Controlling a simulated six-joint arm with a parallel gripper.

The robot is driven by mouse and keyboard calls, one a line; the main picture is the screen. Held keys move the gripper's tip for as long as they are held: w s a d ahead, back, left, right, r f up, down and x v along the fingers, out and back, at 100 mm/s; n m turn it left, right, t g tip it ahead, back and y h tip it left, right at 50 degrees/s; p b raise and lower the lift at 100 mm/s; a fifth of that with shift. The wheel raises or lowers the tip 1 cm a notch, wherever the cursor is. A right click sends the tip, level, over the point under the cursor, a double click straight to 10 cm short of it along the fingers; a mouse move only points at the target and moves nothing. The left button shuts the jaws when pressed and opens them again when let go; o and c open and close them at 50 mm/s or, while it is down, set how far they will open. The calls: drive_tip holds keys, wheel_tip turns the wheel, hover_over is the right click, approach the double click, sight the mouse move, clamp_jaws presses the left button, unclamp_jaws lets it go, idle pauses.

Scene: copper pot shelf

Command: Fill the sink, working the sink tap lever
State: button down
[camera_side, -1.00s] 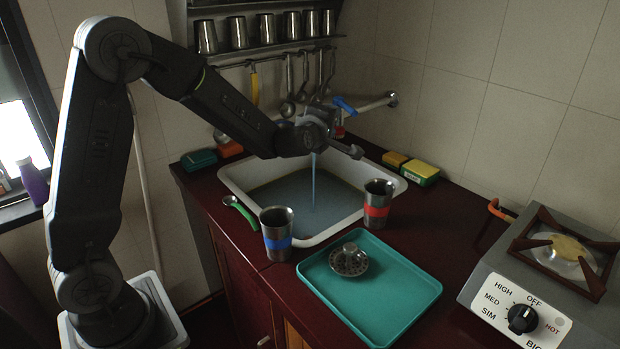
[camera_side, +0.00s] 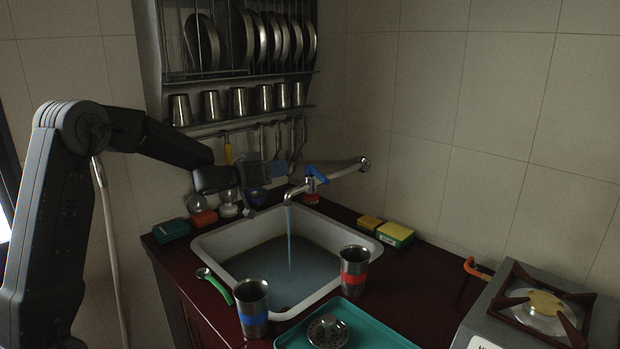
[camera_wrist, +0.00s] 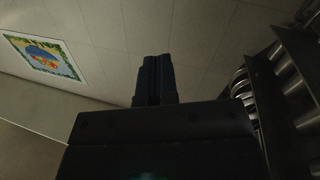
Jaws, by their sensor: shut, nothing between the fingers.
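The white sink (camera_side: 213,243) is set in the dark red counter and holds grey-blue water (camera_side: 262,268). The metal tap (camera_side: 300,188) reaches over it from the right wall. A thin stream (camera_side: 289,240) falls from its spout into the water. The blue tap lever (camera_side: 317,173) sits on top of the tap body. My gripper (camera_side: 249,212) is left of the tap, apart from the lever, above the sink's back left edge. In the wrist view its fingers (camera_wrist: 153,80) are shut together with nothing between them.
A blue-banded cup (camera_side: 252,300) and a red-banded cup (camera_side: 354,268) stand at the sink's front edge. A teal tray (camera_side: 375,335) is in front. Sponges (camera_side: 394,234) lie right of the sink. Utensils hang behind, below a shelf of cups (camera_side: 238,103). A stove (camera_side: 520,322) is at right.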

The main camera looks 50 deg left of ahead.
sight(321, 176)
drive_tip(key=s+a+f+m+g+h, duration=0.1)
drive_tip(key=s+a+f+m+g, duration=0.1)
drive_tip(key=s+a+m, duration=0.15)
drive_tip(key=shift+m, duration=0.25)
drive_tip(key=x, duration=1.4)
drive_tip(key=shift+w+a+f, duration=0.2)
drive_tip(key=shift+w+f, duration=0.1)
drive_tip(key=shift+w, duration=0.05)
drive_tip(key=shift+w+d+r+n+y, duration=0.1)
drive_tip(key=shift+w+d+n+y, duration=0.2)
drive_tip(key=shift+n+y, duration=0.3)
drive_tip(key=y, duration=0.1)
drive_tip(key=w+n+y, duration=0.1)
drive_tip(key=shift+d+t+y, duration=0.3)
drive_tip(key=shift+w+d+n, duration=0.2)
drive_tip(key=shift+w+n, duration=0.15)
drive_tip(key=shift+n, duration=0.05)
drive_tip(key=shift+s, duration=0.1)
drive_tip(key=d+v, duration=0.1)
drive_tip(key=v, duration=1.2)
drive_tip(key=shift+s, duration=0.45)
